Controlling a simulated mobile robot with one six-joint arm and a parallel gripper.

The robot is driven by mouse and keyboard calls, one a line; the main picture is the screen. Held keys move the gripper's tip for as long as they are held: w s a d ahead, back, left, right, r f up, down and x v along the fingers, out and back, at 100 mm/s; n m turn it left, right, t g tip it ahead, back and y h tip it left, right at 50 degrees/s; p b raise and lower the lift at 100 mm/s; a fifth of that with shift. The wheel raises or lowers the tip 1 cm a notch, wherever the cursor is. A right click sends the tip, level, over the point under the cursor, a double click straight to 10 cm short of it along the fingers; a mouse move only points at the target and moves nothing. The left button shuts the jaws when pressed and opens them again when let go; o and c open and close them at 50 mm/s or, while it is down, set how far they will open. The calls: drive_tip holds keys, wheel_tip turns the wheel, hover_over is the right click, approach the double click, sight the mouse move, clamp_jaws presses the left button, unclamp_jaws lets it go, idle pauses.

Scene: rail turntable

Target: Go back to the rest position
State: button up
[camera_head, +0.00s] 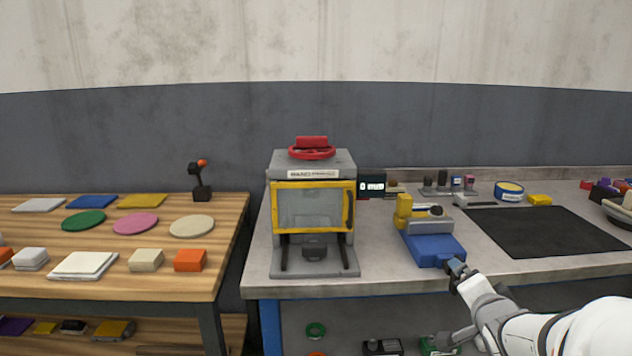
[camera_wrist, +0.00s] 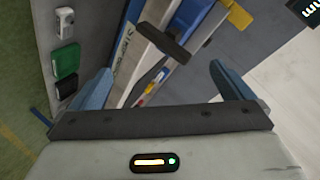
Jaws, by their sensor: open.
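My gripper (camera_head: 456,270) is at the front edge of the grey workbench, close to the blue base of a yellow-and-grey device (camera_head: 434,249). Whether it touches the device I cannot tell. In the wrist view the two blue fingers of my gripper (camera_wrist: 168,92) stand wide apart with nothing between them. My white arm reaches in from the lower right of the head view.
A grey press-like machine (camera_head: 313,215) with a yellow-framed window and red handwheel stands left of the device. A dark mat (camera_head: 548,232) lies to the right. A wooden table (camera_head: 232,225) at left holds discs and blocks. Shelves below hold several items.

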drive_tip(key=s+a+r+n+g+y+p, duration=0.1)
drive_tip(key=s+a+r+n+g+p, duration=0.3)
drive_tip(key=s+a+n+g+p, duration=0.1)
drive_tip(key=s+a+r+n+g+y+p, duration=0.2)
drive_tip(key=s+a+r+n+g+p, duration=0.2)
drive_tip(key=s+a+n+p, duration=0.3)
drive_tip(key=s+a+g, duration=0.1)
drive_tip(key=s+a, duration=0.2)
drive_tip(key=s, duration=0.1)
drive_tip(key=shift+a+r+n+g, duration=0.15)
drive_tip(key=shift+r+n+g, duration=0.15)
drive_tip(key=shift+n, duration=0.1)
drive_tip(key=shift+s+a+f, duration=0.1)
drive_tip(key=shift+s, duration=0.15)
drive_tip(key=shift+c, duration=0.2)
